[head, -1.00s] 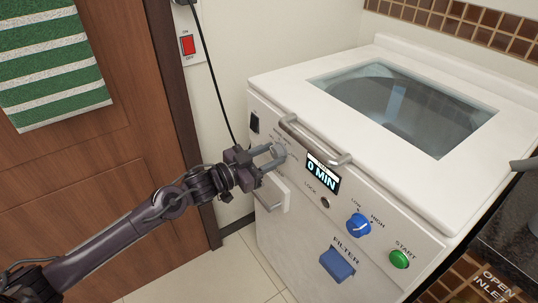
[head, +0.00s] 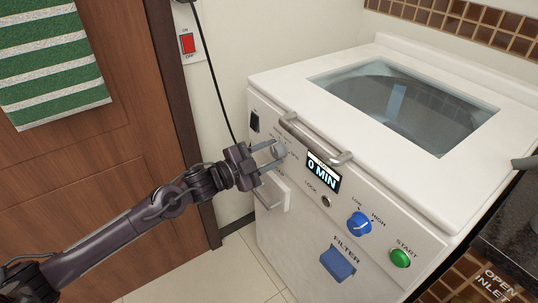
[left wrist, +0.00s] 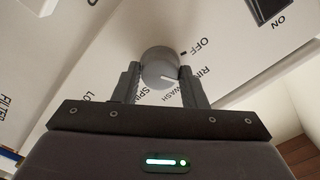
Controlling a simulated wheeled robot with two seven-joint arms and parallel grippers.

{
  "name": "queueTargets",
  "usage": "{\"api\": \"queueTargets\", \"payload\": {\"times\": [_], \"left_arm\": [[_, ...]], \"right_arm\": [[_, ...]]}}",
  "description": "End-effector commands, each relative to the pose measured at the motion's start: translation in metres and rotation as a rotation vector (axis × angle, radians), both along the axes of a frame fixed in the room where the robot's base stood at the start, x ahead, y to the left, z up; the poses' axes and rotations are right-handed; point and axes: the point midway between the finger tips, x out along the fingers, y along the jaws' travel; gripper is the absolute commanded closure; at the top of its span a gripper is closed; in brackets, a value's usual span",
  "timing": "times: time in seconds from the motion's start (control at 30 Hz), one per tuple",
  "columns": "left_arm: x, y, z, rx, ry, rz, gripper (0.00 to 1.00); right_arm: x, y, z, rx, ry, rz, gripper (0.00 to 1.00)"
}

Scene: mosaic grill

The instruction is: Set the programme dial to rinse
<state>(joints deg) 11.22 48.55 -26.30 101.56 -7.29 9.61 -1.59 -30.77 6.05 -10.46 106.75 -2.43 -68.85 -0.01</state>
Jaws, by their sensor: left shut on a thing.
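The programme dial (left wrist: 160,66) is a round grey knob on the front panel of the white washing machine (head: 300,235). It also shows in the head view (head: 279,150). My left gripper (head: 272,158) is shut on the dial, with one finger on each side in the left wrist view (left wrist: 158,80). OFF is at the upper right; SPIN is below, partly hidden. My right gripper is not in view.
A bar handle (head: 315,140) lies just above the dial. The display (head: 322,173) reads 0 MIN. A blue knob (head: 358,224), a green START button (head: 400,258) and a blue filter flap (head: 337,264) are farther right. A drawer (head: 273,194) is below the gripper.

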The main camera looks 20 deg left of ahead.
Motion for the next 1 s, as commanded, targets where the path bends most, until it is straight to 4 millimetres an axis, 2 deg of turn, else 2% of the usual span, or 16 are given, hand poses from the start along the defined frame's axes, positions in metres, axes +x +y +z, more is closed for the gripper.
{"api": "queueTargets", "payload": {"times": [0.47, 0.5, 0.67, 1.0], "left_arm": [[-0.0003, -0.0003, -0.0002, 0.014, -0.010, -0.001, 0.85], [-0.0003, -0.0003, -0.0002, 0.014, -0.010, -0.001, 0.60], [-0.0003, -0.0003, -0.0002, 0.014, -0.010, -0.001, 0.40], [-0.0034, 0.0025, -0.0009, 0.014, -0.008, -0.001, 0.40]], "right_arm": [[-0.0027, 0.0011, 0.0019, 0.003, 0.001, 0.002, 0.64], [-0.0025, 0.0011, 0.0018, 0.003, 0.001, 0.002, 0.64], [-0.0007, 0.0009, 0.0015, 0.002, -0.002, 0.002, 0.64], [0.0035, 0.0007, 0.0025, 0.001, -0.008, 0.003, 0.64]]}}
